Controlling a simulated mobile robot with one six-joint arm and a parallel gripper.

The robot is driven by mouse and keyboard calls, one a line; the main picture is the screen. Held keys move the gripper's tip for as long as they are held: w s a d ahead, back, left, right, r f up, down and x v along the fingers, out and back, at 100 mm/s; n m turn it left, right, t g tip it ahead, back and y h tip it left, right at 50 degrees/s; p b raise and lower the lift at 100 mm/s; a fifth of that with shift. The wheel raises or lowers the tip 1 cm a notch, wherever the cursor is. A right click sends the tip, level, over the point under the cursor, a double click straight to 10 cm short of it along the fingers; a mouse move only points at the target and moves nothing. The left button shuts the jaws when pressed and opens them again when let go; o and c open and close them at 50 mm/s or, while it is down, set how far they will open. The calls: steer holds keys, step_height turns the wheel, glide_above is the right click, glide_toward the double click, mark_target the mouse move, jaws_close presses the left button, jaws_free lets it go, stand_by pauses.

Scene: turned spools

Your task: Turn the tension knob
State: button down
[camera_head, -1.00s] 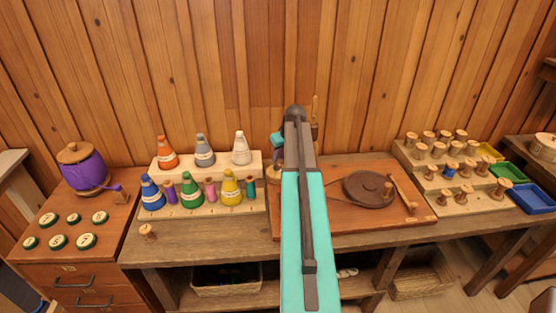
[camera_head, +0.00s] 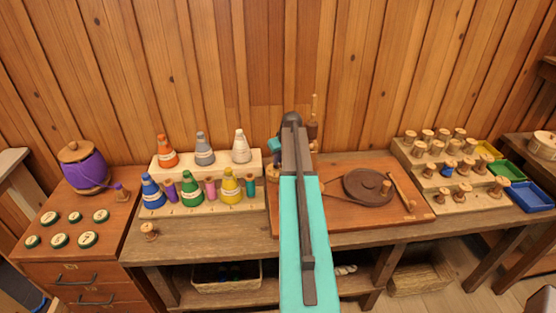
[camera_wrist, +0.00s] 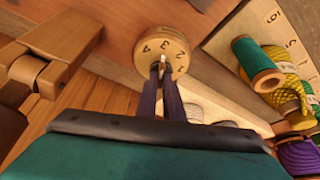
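The tension knob (camera_wrist: 150,46) is a round pale wooden dial with numbers on its face, seen in the wrist view above my fingers. A small light pointer or grip stands at its middle. My gripper (camera_wrist: 161,72) has two dark purple fingers close together, with their tips at this middle piece, one on each side. They appear shut on it. The fingers cover the dial's lower part. The brown board (camera_head: 345,219) of the winding device carries a dark round wheel (camera_head: 366,187).
A rack of wooden spools (camera_head: 465,205) and coloured trays (camera_head: 529,196) stand right. A wooden hinged piece (camera_wrist: 38,60) is close by.

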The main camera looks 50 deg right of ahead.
steer(key=shift+m+b, duration=0.35)
steer(key=shift+m, duration=0.05)
steer(key=shift+a+f+m+h+b, duration=0.1)
steer(key=shift+m+h+b, duration=0.2)
steer(key=shift+m, duration=0.2)
steer(key=m+h+b, duration=0.1)
steer(key=m, duration=0.2)
steer(key=shift+w+g+b, duration=0.1)
steer(key=shift+g+b, duration=0.25)
steer(key=shift+g, duration=0.05)
steer(key=m+b, duration=0.1)
steer(key=m, duration=0.1)
steer(key=m+g+h+b, duration=0.1)
steer(key=m, duration=0.2)
steer(key=shift+w+a+g, duration=0.1)
steer(key=shift+w+g, duration=0.05)
steer(key=shift+g, duration=0.15)
steer(key=m+b, duration=0.1)
steer(key=m, duration=0.1)
steer(key=m+g+b, duration=0.1)
steer(key=m, duration=0.1)
steer(key=m+g+b, duration=0.1)
steer(key=m, duration=0.1)
steer(key=shift+w+h, duration=0.25)
steer(key=shift+h, duration=0.15)
steer(key=shift+m+g+y+b, duration=0.3)
steer(key=shift+m+g+b, duration=0.45)
steer(key=shift+m, duration=1.35)
steer(key=c, duration=1.9)
jaws_free()
